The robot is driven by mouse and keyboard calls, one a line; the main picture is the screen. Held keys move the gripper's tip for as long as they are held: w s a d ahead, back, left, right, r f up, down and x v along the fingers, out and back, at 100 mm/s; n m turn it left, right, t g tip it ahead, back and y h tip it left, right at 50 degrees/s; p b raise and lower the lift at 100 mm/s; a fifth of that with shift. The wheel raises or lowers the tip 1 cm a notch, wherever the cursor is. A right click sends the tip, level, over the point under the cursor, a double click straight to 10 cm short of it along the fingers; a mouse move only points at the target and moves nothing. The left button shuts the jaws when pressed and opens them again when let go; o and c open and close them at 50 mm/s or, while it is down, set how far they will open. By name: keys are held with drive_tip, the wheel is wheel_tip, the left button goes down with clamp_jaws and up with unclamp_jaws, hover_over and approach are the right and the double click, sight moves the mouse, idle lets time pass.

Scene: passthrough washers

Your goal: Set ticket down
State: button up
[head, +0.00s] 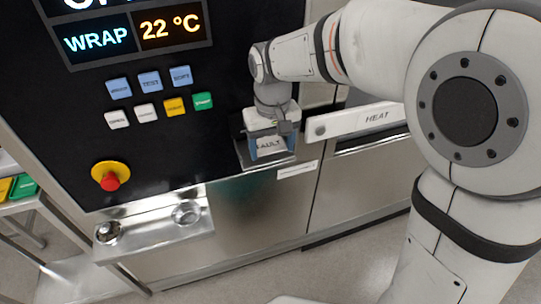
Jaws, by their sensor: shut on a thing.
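My gripper (269,150) is at the lower right of the black control panel, pointing down. Its bluish fingers are shut on a small white ticket (268,144) with dark lettering that seems to end in "AULT". The ticket is between the fingers, with its printed face toward the camera. Directly below is a small grey tray or slot (268,164) at the panel's lower edge. I cannot tell whether the ticket touches it.
The black panel (150,150) carries several buttons and a red emergency knob (110,181) on yellow. A steel ledge (150,239) with round fittings juts out below. A white bar marked HEAT (375,118) is close right of my gripper. The floor in front is clear.

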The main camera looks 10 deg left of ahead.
sight(272, 152)
wheel_tip(272, 152, down, 4)
drive_tip(key=shift+r, duration=0.1)
drive_tip(key=shift+f, duration=0.5)
drive_tip(key=o, duration=0.9)
drive_tip(key=shift+r, duration=0.1)
drive_tip(key=shift+r, duration=0.15)
wheel_tip(272, 152, up, 8)
drive_tip(key=shift+a+b, duration=0.1)
drive_tip(key=shift+b, duration=0.25)
